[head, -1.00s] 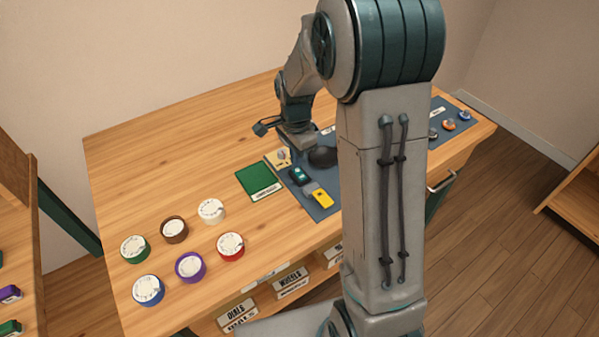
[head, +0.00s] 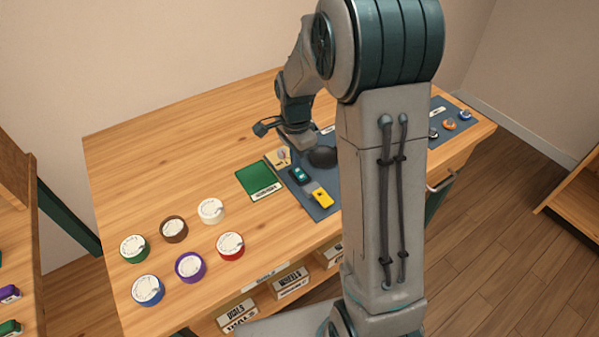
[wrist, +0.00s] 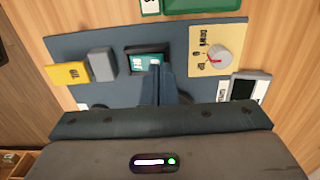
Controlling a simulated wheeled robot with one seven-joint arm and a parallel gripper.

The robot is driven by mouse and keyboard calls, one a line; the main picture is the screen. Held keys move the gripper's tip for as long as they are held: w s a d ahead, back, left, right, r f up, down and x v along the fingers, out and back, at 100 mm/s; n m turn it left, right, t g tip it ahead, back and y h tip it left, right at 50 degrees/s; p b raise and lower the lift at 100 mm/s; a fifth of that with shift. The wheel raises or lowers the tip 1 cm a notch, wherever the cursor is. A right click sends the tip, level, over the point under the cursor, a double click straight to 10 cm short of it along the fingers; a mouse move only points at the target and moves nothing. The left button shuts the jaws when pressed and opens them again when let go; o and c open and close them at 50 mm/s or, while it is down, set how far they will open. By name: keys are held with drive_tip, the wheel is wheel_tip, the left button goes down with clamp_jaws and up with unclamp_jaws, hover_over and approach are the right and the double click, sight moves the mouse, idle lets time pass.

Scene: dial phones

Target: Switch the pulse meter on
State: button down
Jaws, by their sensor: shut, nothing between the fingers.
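A dark box with a teal face (wrist: 147,60) and small white lettering lies on the blue-grey mat; it also shows in the head view (head: 300,174). A cream panel (wrist: 228,38) beside it carries a round pale knob (wrist: 219,55) with a red mark. I cannot tell for sure which piece is the pulse meter. My gripper (wrist: 156,76) is shut and empty, its fingers over the near edge of the teal-faced box. Contact cannot be told.
Several coloured dials stand on the bench's left. A dark dome (head: 323,156) sits close to my wrist.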

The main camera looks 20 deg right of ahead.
drive_tip(key=shift+f+b, duration=0.55)
drive_tip(key=shift+f, duration=0.3)
drive_tip(key=shift+r, duration=0.1)
drive_tip(key=shift+r+p, duration=2.6)
drive_tip(key=shift+r, duration=0.85)
drive_tip(key=s+r+n+t, duration=0.1)
drive_tip(key=s+r+n, duration=0.4)
drive_tip(key=s, duration=0.5)
drive_tip(key=s+r+n+t, duration=0.1)
drive_tip(key=s+r+n, duration=0.4)
drive_tip(key=s+n, duration=0.4)
drive_tip(key=shift+s+r+t, duration=0.25)
drive_tip(key=shift+s+t, duration=0.15)
drive_tip(key=shift+s, duration=0.5)
drive_tip(key=shift+a, duration=0.1)
